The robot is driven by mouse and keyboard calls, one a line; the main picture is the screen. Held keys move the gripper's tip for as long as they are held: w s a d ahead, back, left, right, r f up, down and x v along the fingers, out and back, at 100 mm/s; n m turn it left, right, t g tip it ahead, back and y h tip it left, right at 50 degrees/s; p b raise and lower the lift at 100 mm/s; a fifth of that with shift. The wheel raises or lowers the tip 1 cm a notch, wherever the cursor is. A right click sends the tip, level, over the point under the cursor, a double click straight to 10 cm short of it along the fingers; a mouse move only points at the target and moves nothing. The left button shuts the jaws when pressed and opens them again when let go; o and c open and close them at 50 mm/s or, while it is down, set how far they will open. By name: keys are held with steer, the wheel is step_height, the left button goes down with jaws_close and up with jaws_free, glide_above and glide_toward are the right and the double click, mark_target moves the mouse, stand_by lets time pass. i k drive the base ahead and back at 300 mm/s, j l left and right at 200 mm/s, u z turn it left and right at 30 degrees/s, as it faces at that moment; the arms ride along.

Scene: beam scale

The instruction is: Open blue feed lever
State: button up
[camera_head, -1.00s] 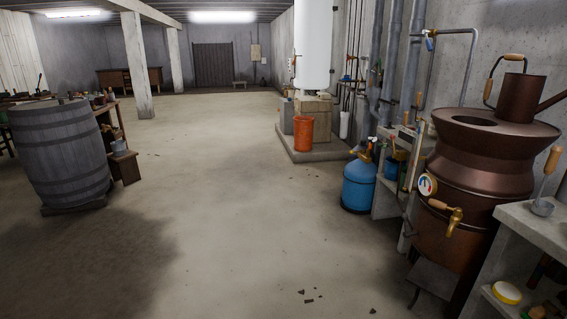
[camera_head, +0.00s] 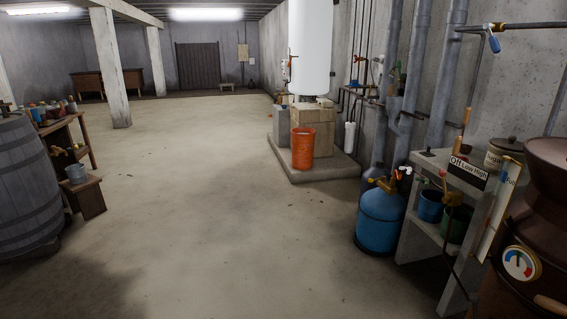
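A small blue lever (camera_head: 494,43) hangs from the end of a grey pipe (camera_head: 530,25) at the upper right, high against the concrete wall. It points downward, slightly tilted. It is small, so its exact setting is hard to read. My gripper is not in view.
A copper still (camera_head: 545,225) fills the right edge. The middle floor is clear.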

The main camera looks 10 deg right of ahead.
mark_target(494, 44)
steer(key=i+z, duration=0.1)
steer(key=i, duration=0.5)
steer(key=i+j+z, duration=0.1)
steer(key=i, duration=0.5)
steer(key=i+j+z, duration=0.1)
steer(key=i, duration=0.5)
steer(key=j, duration=0.1)
